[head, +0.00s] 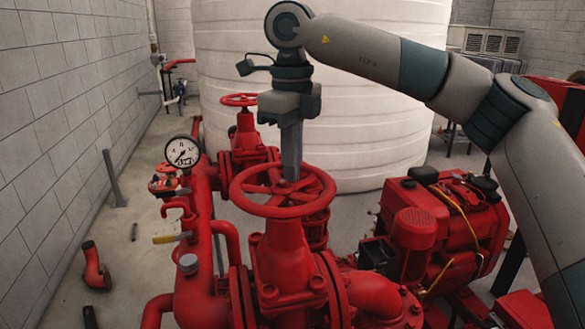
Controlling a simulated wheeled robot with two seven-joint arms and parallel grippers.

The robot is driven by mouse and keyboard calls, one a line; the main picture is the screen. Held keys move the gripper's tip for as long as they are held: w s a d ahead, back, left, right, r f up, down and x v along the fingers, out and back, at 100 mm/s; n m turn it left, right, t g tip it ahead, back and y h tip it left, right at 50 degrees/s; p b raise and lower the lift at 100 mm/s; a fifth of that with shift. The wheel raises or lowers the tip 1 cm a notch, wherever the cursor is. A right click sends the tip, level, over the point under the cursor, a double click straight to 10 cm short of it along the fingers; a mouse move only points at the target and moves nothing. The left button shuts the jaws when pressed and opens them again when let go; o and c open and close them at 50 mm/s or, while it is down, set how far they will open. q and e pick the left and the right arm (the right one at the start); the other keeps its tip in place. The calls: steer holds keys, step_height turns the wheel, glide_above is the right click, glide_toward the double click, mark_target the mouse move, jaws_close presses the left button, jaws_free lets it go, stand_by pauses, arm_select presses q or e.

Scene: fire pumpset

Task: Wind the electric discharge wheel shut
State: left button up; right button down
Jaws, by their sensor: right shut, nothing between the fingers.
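A large red handwheel (248,205) with spokes sits level on top of a red valve (281,255) in the middle of the head view. I take it as the discharge wheel, though no label shows. My right gripper (291,176) points straight down with its fingers shut and empty. Its tips are at the wheel's hub and spokes in the picture; I cannot tell whether they touch. Part of the far spokes is hidden behind the fingers. My left gripper is not in view.
A smaller red handwheel (239,99) stands farther back. A pressure gauge (182,152) and red pipework rise on the left. A red engine (440,225) stands to the right, and a big white tank (365,100) is behind.

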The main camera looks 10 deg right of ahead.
step_height(320, 180, up, 8)
steer(key=p, duration=0.5)
stand_by(0.7)
